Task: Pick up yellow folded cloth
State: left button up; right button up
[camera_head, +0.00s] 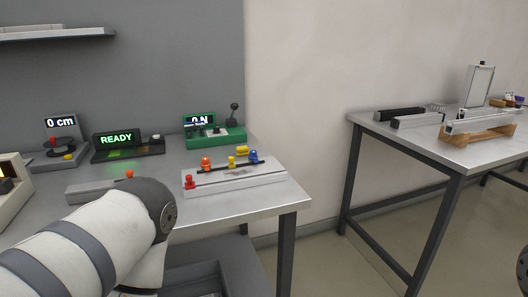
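I cannot make out a yellow folded cloth for certain. A small yellow object (242,150) lies on the left table behind a pale board; it is too small to tell what it is. My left arm comes in from the lower left, in front of the table, and its white links hide part of the table's front. My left gripper is outside the picture. My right gripper is not seen either; only a dark rounded piece shows at the right edge.
The left metal table (262,203) carries a pale board (235,180) with coloured knobs, a green device (215,137), a READY display (118,139) and a 0 cm display (60,126). A second table (440,146) stands right, with bare floor (320,265) between. A shelf (60,34) hangs upper left.

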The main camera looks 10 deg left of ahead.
aim_at(243, 150)
jog(key=i+l+u, duration=0.1)
jog(key=i+l, duration=0.15)
jog(key=i+l+u, duration=0.1)
jog(key=l, duration=0.35)
jog(key=i+l+u, duration=0.15)
jog(key=i+l, duration=0.15)
jog(key=i+l+u, duration=0.1)
jog(key=l, duration=0.4)
jog(key=i, duration=0.1)
